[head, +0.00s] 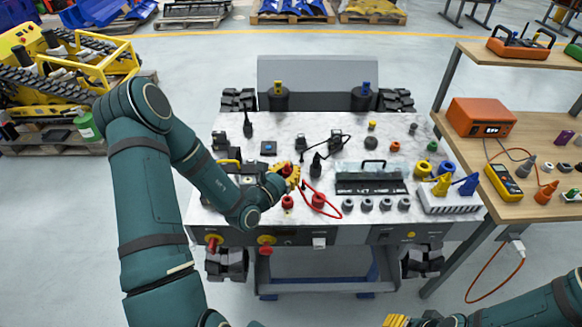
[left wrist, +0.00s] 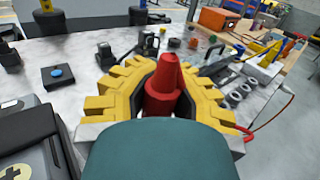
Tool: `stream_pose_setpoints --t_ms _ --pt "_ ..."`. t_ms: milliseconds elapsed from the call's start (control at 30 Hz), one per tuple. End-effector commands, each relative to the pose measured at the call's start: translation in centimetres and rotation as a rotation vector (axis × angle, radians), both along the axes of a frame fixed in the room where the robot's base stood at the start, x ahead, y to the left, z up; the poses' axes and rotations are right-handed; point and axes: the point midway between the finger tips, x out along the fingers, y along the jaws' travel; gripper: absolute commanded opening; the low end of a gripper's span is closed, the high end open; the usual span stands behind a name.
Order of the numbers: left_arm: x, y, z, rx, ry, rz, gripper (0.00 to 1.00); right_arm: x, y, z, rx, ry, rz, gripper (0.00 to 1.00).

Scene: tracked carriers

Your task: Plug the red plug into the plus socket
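A red plug (left wrist: 165,92) stands between the yellow fingers of my left gripper (left wrist: 164,78) in the left wrist view. The dark pads lie against both its sides. In the head view my left gripper (head: 288,174) is above the marble-look top, with a bit of red showing at its fingers. A red cable (head: 334,212) loops on the top to its right. My right gripper (head: 397,321) is mostly cut off at the bottom edge.
Red round parts (head: 318,200) lie just in front of my left gripper. A clear-covered black case (head: 370,184), a white strip with yellow and blue plugs (head: 448,197), and several small parts crowd the top. A wooden bench (head: 520,207) stands to the right.

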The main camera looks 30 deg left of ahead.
Motion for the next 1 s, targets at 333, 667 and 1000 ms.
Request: stream_pose_setpoints --t_ms 333,667,1000 --pt "0.0 0.0 -0.1 0.0 0.0 -0.001 0.0 0.0 0.0 0.0 0.0 -0.001 -0.001 0.47" --pt "0.0 0.0 -0.6 0.0 0.0 -0.002 0.0 0.1 0.0 0.0 0.0 -0.002 -0.002 0.47" --pt "0.0 0.0 -3.4 0.0 0.001 -0.002 0.0 -0.5 0.1 -2.0 0.002 0.011 0.009 0.47"
